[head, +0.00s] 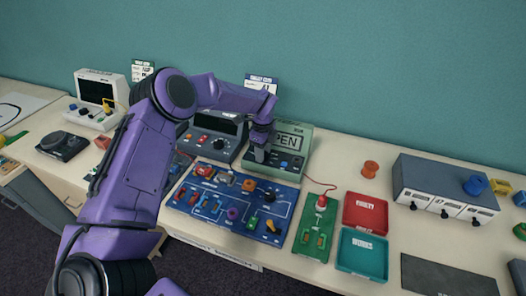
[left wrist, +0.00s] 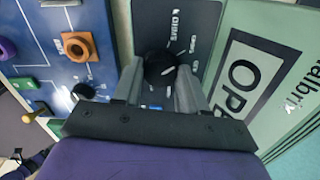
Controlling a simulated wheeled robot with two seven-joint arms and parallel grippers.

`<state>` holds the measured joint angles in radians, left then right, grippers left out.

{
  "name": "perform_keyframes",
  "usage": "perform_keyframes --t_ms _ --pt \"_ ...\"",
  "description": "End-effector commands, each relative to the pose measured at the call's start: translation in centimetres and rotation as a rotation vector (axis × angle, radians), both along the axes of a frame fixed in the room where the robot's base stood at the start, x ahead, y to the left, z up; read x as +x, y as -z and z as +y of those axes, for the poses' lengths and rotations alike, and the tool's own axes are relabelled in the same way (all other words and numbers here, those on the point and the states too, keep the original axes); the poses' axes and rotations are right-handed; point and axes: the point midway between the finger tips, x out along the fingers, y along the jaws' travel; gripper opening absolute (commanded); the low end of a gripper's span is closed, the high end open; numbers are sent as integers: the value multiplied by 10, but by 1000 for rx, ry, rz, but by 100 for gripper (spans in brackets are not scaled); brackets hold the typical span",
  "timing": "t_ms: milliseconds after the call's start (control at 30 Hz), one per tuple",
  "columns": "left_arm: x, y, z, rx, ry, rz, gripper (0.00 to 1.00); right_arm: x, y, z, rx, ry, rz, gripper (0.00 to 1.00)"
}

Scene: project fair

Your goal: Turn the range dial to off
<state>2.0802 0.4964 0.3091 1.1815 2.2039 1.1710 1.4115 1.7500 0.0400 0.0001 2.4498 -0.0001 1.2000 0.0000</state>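The range dial (left wrist: 160,66) is a round black knob with a white pointer mark, on a dark grey panel (left wrist: 200,18) lettered OHMS. My left gripper (head: 262,157) is over the front of a green meter (head: 302,150) whose screen reads OPEN. In the left wrist view, my left gripper's two grey fingers (left wrist: 160,75) stand on either side of the dial and appear shut on it. In the head view the hand hides the dial. The pointer's exact setting cannot be read. My right gripper is not in view.
A dark grey meter (head: 203,141) stands close left of the green meter. A blue circuit board (head: 215,207) lies in front. A green board (head: 315,240), red tray (head: 366,226), teal tray (head: 350,262) and grey power box (head: 440,180) are to the right.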

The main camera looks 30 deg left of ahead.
Motion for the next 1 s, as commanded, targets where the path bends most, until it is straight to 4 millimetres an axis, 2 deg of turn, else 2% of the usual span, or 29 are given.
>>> perform_keyframes --t_ms 367,700,1000 --pt "-1 7 0 -2 61 3 11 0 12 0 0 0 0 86" --pt "-2 8 -1 -3 297 4 11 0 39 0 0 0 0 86" --pt "-3 7 -1 -4 499 8 11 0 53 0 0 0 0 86"
